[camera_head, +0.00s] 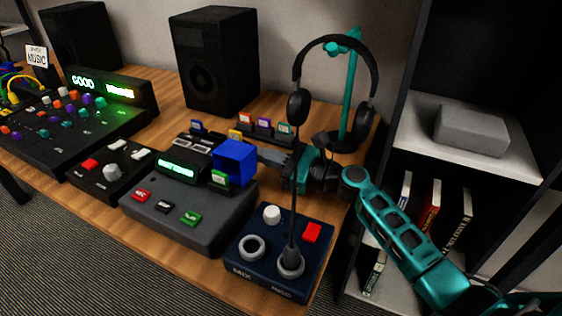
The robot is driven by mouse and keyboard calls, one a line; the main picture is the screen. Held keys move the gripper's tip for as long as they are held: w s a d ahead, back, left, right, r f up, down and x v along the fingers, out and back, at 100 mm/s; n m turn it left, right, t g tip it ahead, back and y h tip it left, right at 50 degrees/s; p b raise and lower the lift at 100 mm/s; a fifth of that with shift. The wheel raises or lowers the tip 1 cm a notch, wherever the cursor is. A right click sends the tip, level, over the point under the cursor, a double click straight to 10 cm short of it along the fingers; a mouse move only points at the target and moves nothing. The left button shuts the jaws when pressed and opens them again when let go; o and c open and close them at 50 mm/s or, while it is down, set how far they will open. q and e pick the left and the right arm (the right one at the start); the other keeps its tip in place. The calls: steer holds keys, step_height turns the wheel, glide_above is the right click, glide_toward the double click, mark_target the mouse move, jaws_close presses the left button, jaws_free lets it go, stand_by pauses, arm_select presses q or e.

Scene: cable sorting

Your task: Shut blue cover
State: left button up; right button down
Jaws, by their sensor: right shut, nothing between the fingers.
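The blue cover (234,160) is a box-like piece at the right end of the dark grey console (200,213), beside the console's green-lit display. It looks raised, with its hollow side showing. A small green and white item (220,178) sits below it. My right gripper (262,154) reaches in from the right over the console. Its fingers are shut and empty, with the tips just right of the cover; I cannot tell whether they touch it. My left gripper is not in view.
A mic box (262,275) with a gooseneck microphone stands in front of my right gripper. A headphone stand (350,90) is behind it. Small colored cartridges (264,126) line the back. A speaker (215,60), a mixer (75,125) and a shelf (465,150) surround the area.

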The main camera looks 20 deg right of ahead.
steer(key=shift+w+a, duration=0.1)
stand_by(0.3)
steer(key=shift+a+r+n, duration=0.1)
steer(key=shift+r+n, duration=0.25)
steer(key=shift+n, duration=0.05)
steer(key=shift+s+a+r+n, duration=0.1)
steer(key=shift+s+r+n, duration=0.1)
steer(key=shift+r+n, duration=0.4)
